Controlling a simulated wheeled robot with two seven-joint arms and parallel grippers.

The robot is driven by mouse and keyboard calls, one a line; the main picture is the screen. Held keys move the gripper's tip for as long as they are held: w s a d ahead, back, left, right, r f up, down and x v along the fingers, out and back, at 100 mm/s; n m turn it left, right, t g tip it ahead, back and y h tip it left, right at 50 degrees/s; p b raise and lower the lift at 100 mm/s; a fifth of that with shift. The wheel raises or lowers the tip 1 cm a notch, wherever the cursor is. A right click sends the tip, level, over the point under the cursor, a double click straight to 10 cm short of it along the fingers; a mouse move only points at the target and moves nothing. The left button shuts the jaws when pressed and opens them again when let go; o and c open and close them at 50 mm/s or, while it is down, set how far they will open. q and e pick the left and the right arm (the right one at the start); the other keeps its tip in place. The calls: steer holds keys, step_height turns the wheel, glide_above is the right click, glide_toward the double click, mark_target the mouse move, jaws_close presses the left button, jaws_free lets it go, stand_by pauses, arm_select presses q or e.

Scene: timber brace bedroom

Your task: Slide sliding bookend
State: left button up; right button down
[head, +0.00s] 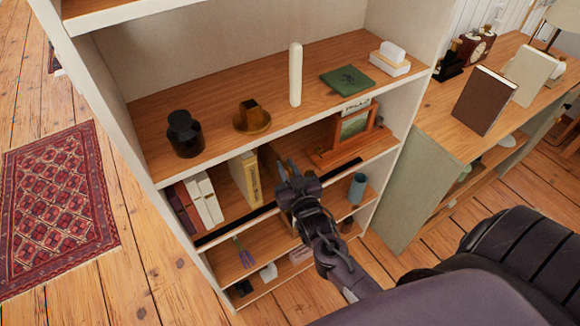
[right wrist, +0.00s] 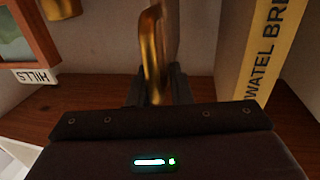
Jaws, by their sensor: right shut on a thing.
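The sliding bookend (head: 266,163) stands on the middle shelf of the white bookcase, mostly hidden behind my right gripper. In the right wrist view its brass handle (right wrist: 153,55) stands upright in front of a brown panel. My right gripper (head: 287,172) reaches into this shelf. In the right wrist view its fingers (right wrist: 154,92) are shut on the brass handle. A thick cream and yellow book (head: 245,179) stands left of the bookend, with a gap between them. My left gripper is not in view.
White and dark books (head: 200,199) stand at the shelf's left end. A framed picture (head: 353,124) stands on a wooden base to the right of the bookend. A dark strip (head: 236,216) runs along the shelf front. A blue cup (head: 357,188) stands on the shelf below.

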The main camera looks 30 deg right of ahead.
steer(key=a, duration=0.3)
steer(key=shift+s+a, duration=0.1)
steer(key=shift+a, duration=0.3)
steer(key=c, duration=1.5)
jaws_free()
steer(key=shift+d, duration=0.15)
steer(key=s+a+b, duration=0.1)
steer(key=s, duration=0.6)
steer(key=shift+s+a, duration=0.2)
steer(key=shift+s, duration=0.2)
